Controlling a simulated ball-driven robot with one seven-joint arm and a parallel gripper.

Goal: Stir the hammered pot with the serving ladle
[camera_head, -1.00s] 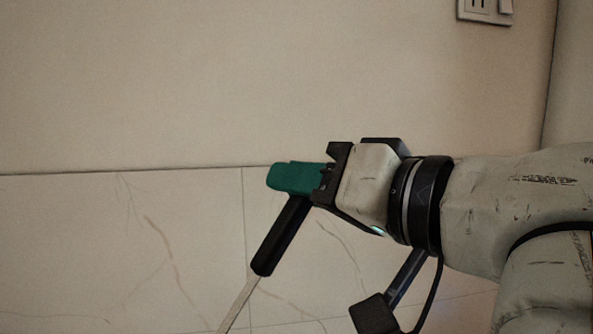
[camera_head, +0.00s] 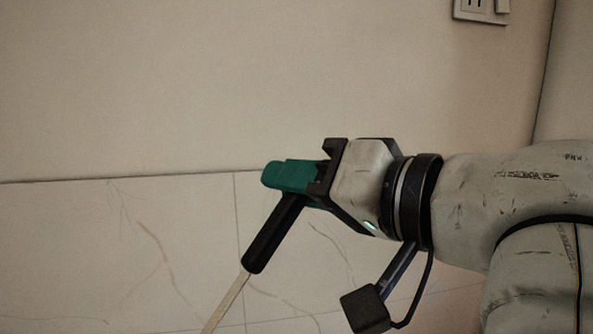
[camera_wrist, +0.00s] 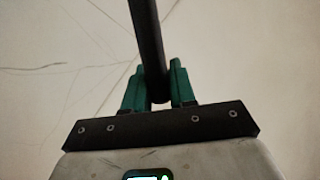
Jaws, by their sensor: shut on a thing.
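My gripper (camera_head: 287,178) has green fingers and is shut on the black handle of the serving ladle (camera_head: 272,235). The ladle slants down and to the left, and its thin pale shaft runs out of the bottom of the head view. Its lower end is out of sight. In the wrist view the black handle (camera_wrist: 148,45) stands between the two green fingertips (camera_wrist: 154,85) and runs up past the top edge. The hammered pot is not in view in either camera.
A plain beige wall (camera_head: 150,90) fills the back, above pale veined tiles (camera_head: 80,250). A white socket plate (camera_head: 481,9) is on the wall at the upper right. The space around the ladle looks clear.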

